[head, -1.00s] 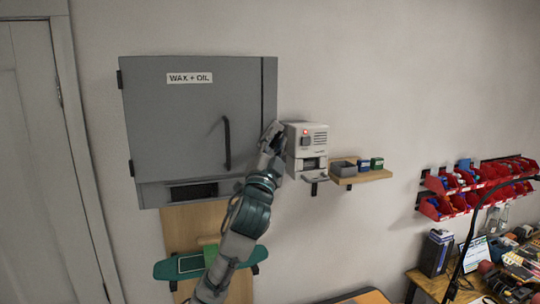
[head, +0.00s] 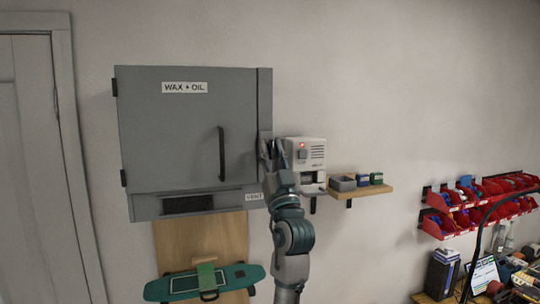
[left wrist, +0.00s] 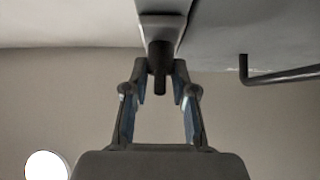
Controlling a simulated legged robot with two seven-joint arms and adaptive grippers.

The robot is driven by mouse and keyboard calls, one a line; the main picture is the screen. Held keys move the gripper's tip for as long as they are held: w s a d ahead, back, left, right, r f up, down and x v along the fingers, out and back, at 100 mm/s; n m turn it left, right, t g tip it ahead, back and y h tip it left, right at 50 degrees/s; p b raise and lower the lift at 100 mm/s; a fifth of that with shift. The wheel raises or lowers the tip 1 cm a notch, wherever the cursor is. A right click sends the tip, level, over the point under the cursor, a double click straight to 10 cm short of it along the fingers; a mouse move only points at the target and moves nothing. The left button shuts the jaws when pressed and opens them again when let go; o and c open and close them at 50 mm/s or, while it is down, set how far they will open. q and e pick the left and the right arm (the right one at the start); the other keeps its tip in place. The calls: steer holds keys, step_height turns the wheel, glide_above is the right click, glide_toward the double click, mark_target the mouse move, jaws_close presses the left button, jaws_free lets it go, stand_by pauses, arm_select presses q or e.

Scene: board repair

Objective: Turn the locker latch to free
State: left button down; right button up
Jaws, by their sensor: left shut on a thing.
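The grey locker (head: 170,130), labelled WAX + OIL, hangs on the wall with its door shut. A dark vertical handle (head: 221,153) is on the door. The latch (left wrist: 159,58), a dark stub on a grey mount, shows in the left wrist view. In the head view it is mostly hidden behind my gripper at the locker's right edge. My left gripper (head: 270,150) is at that edge, its fingers pointing up. In the left wrist view my left gripper (left wrist: 160,80) is shut on the latch, one finger on each side. My right gripper is not in view.
A white dispenser box (head: 306,160) with a red light is close to the right of my gripper. A small wooden shelf (head: 362,191) with little boxes is beyond it. A green skateboard deck (head: 225,280) is below the locker. Red bins (head: 480,205) hang at the right.

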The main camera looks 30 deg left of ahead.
arm_select(q)
steer(key=shift+d+r+n, duration=0.1)
steer(key=shift+n, duration=0.3)
steer(key=c, duration=1.2)
jaws_free()
steer(key=shift+c, duration=0.2)
steer(key=shift+s+d+f, duration=0.2)
steer(key=shift+d, duration=0.2)
steer(key=v, duration=1.1)
steer(key=shift+d+f, duration=0.2)
steer(key=shift+d, duration=0.05)
